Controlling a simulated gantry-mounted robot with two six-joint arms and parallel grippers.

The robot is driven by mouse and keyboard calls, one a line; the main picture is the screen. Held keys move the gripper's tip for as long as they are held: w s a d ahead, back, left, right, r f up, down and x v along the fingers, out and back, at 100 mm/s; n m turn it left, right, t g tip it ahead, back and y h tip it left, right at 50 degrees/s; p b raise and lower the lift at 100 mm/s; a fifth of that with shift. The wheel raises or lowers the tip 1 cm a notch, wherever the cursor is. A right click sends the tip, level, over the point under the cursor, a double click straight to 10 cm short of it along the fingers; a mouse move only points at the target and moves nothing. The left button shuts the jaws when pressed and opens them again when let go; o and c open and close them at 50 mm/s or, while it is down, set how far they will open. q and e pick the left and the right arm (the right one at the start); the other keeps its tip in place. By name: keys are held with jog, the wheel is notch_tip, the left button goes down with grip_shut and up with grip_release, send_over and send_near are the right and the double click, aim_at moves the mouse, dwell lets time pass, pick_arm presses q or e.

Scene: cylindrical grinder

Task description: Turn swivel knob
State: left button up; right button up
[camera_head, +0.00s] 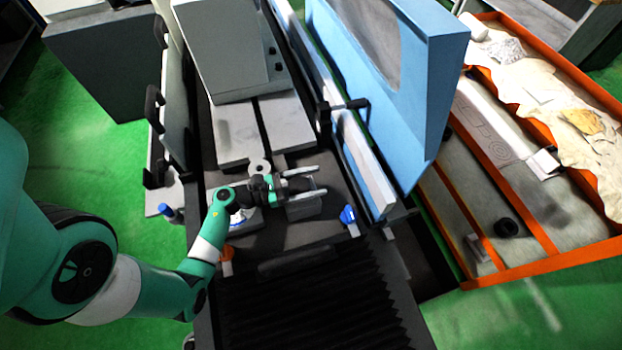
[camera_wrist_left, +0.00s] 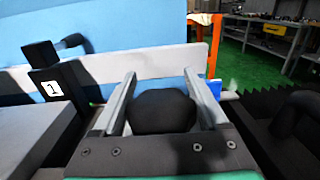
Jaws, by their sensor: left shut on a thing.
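My left gripper (camera_head: 318,181) reaches in from the left over the grinder's bed, its two pale fingers pointing right. In the left wrist view the fingers (camera_wrist_left: 160,76) stand on either side of a black rounded knob (camera_wrist_left: 164,111), and the gripper is shut on it. I take this to be the swivel knob. My right gripper is not in view.
A blue guard panel (camera_head: 425,60) and a pale rail (camera_head: 365,165) stand right of the gripper. A grey machine housing (camera_head: 220,50) is behind it. Black bellows (camera_head: 310,305) lie in front. A blue knob (camera_head: 347,214) and an orange part (camera_head: 227,253) are close by.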

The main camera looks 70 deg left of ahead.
pick_arm(q)
jog(key=shift+d+m+g+h+b, duration=0.15)
jog(key=shift+m+h+b, duration=0.3)
jog(key=shift+h, duration=0.3)
jog(key=shift+d+m+g+h+b, duration=0.2)
jog(key=shift+m+h, duration=0.35)
jog(key=shift+h, duration=0.2)
jog(key=o, duration=1.3)
jog(key=shift+s, duration=0.1)
